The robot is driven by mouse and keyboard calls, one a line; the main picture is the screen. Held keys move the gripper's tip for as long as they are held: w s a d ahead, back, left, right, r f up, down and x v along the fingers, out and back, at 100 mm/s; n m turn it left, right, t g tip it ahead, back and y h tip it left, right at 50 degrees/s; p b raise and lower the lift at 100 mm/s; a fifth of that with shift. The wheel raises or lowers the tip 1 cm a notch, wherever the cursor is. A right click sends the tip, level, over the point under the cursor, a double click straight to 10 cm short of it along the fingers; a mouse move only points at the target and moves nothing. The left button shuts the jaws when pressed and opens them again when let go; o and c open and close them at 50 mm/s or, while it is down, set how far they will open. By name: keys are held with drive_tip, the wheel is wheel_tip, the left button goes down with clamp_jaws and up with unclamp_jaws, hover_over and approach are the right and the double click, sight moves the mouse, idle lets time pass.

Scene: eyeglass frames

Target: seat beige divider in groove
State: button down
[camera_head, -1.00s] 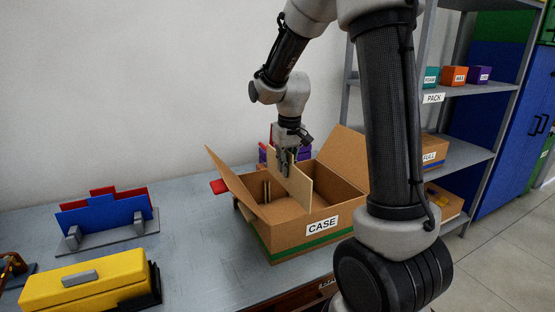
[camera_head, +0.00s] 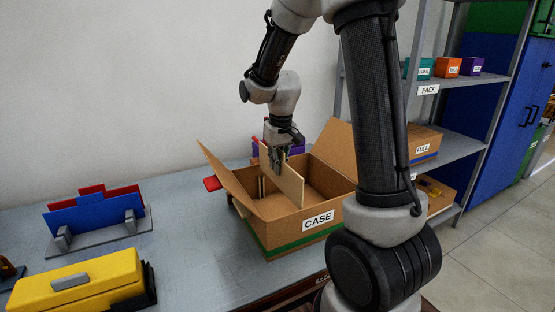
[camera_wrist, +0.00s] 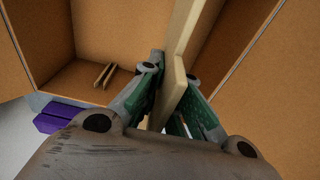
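The beige divider (camera_head: 291,184) stands roughly upright in the open cardboard case (camera_head: 283,229), its lower part hidden behind the case's front wall. My gripper (camera_head: 277,168) is shut on the divider's upper edge, and the wrist view shows the green finger pads (camera_wrist: 170,105) on both sides of the divider (camera_wrist: 180,70). A pair of thin beige rails forming a groove (camera_wrist: 105,75) stands on the case wall to the left in the wrist view; it also shows at the left inside the case in the head view (camera_head: 261,187). The divider's lower edge is hidden.
The case flaps (camera_head: 226,177) stand open. On the bench, a blue and red panel stand (camera_head: 95,216) and a yellow box (camera_head: 78,283) lie to the left. A purple object (camera_head: 297,145) is behind the case. Shelving (camera_head: 470,95) stands to the right.

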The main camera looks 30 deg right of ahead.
drive_tip(key=shift+f, duration=6)
drive_tip(key=shift+f, duration=0.6)
drive_tip(key=c, duration=1.6)
unclamp_jaws()
drive_tip(key=shift+o, duration=0.2)
drive_tip(key=shift+r, duration=0.1)
drive_tip(key=r, duration=0.4)
drive_tip(key=s+r, duration=0.1)
drive_tip(key=r, duration=0.6)
drive_tip(key=shift+s+r, duration=0.25)
drive_tip(key=shift+r, duration=0.15)
